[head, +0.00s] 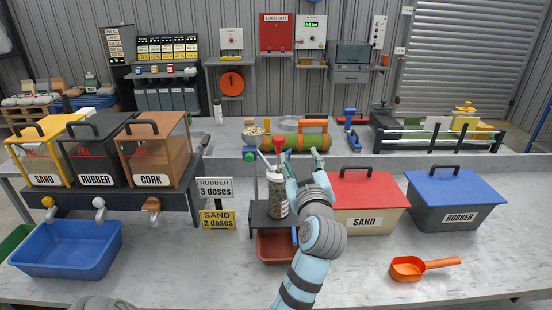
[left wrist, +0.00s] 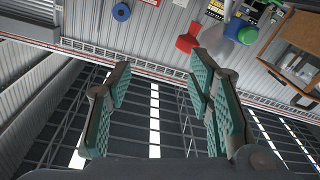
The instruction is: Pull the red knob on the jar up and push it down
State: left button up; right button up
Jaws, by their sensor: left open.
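A clear jar (head: 278,197) with dark grains stands on a small dark stand. A rod rises from it to a red knob (head: 278,141). My left gripper (head: 303,160) is open and empty, just right of the rod and a little below the knob. In the left wrist view the open green-padded fingers of that gripper (left wrist: 158,90) point at the wall and roof. A red piece, apparently the knob (left wrist: 187,43), shows there beyond the right finger's tip, not between the fingers. My right gripper is not in view.
A red-lidded SAND bin (head: 367,218) and a blue-lidded RUBBER bin (head: 458,216) stand right of my arm. An orange scoop (head: 408,267) lies in front. A blue tub (head: 65,250) and labelled dispensers stand left. A red tray (head: 273,252) sits under the jar's stand.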

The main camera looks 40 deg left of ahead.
pick_arm(q)
jog(key=d+f+g+y, duration=0.1)
jog(key=d+g, duration=0.1)
jog(key=m+g+y+p, duration=0.1)
jog(key=m+p, duration=0.1)
send_near(280, 142)
jog(key=x, duration=0.4)
jog(key=shift+a+r, duration=0.15)
jog(key=shift+a, duration=0.3)
jog(key=x, duration=0.6)
jog(key=shift+w+p, duration=0.35)
jog(key=shift+w, duration=0.1)
jog(key=shift+a, duration=0.35)
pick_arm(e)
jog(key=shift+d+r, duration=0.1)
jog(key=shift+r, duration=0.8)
pick_arm(q)
jog(key=shift+f, duration=0.2)
grip_shut()
